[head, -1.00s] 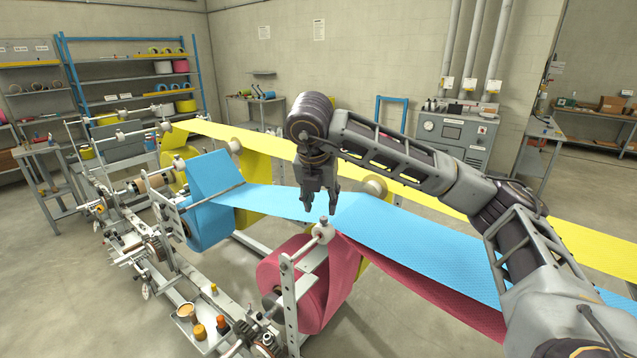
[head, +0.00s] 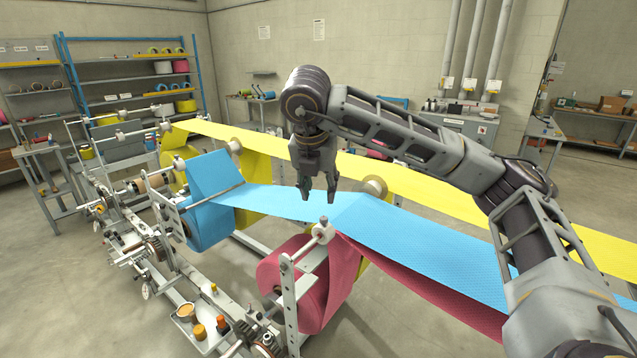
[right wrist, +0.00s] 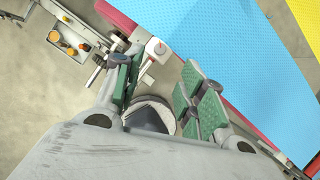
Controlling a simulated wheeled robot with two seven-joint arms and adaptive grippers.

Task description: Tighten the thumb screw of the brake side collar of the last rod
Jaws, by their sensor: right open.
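The nearest rod (head: 304,254) runs above the red roll (head: 342,285), held by a perforated upright at its left. A pale collar (head: 323,233) sits at the rod's right end, with a small dark thumb screw (head: 324,220) standing on top. In the right wrist view the collar (right wrist: 157,47) lies just beyond the fingers, with a red mark on its face. My right gripper (head: 319,197) points down, open and empty, a little above the screw and apart from it. Its green finger pads (right wrist: 160,88) are spread in the wrist view. My left gripper is out of view.
The blue web (head: 420,243) passes close behind the collar, with the yellow web (head: 470,204) farther back. A parts tray (head: 205,340) with small jars sits on the machine frame at front left. The air above the rod is clear apart from my right arm.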

